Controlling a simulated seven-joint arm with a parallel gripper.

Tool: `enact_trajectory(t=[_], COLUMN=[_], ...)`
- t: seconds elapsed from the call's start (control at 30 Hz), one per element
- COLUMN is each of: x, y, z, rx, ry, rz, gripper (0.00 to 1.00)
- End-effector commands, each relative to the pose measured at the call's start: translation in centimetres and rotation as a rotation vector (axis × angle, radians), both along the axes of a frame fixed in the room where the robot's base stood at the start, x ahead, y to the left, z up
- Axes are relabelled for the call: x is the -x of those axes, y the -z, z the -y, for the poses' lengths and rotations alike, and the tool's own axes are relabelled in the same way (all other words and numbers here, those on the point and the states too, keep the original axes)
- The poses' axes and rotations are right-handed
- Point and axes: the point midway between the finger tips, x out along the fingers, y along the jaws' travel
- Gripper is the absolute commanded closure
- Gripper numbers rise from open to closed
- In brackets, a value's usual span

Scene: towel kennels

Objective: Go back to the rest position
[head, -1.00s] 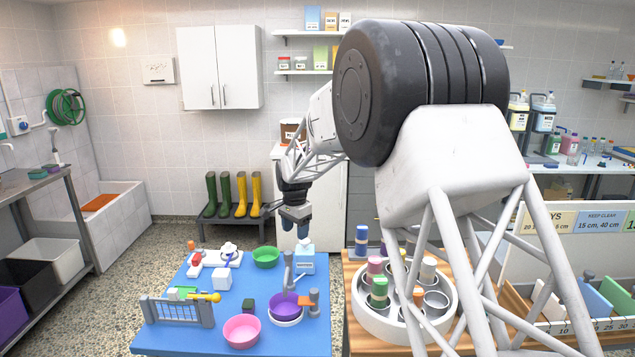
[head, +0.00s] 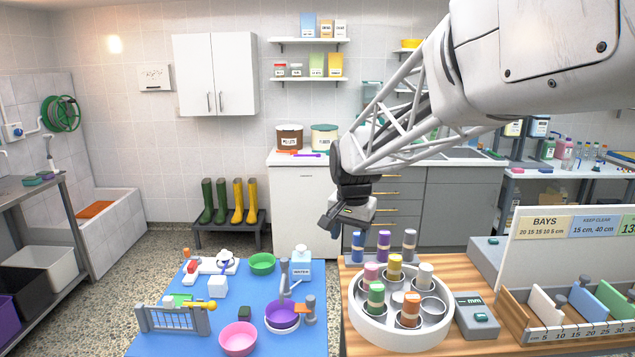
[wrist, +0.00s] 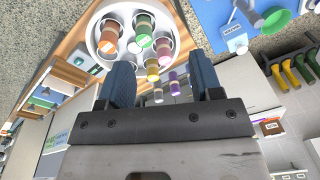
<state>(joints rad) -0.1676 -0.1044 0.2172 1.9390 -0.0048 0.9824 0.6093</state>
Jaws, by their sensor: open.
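My gripper (head: 340,215) hangs in the air behind the round white tray in the head view, near the grey drawers. In the wrist view its two blue fingers (wrist: 162,85) stand wide apart with nothing held between them. The white round tray (head: 372,332) on the wooden table holds several rolled towels in cups, among them a pink one (head: 371,272) and an orange one (head: 411,307). Blue, purple and grey rolls, such as the purple one (head: 383,246), stand behind the tray. The tray (wrist: 97,22) also shows at the top of the wrist view.
A blue table (head: 205,338) at left carries a pink bowl (head: 238,338), a green bowl (head: 262,262), a purple bowl (head: 282,314) and a water bottle (head: 300,268). At right stand a grey scale-like device (head: 475,310) and a divided bay rack (head: 545,330).

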Motion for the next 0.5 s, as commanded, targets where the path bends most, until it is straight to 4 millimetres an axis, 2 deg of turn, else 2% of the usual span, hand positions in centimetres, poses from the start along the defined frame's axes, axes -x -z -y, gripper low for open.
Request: enact_trajectory(t=[0.03,0.2,0.5], x=[1.4,5.7,13.5], y=[-0.5,-1.3,-1.8], z=[0.7,2.7,5.8], rx=[0.001,0.009,0.025], ry=[-0.011,-0.064,-0.156], rz=[0.007,0.024,0.053], gripper=[0.41,0.41,0.41])
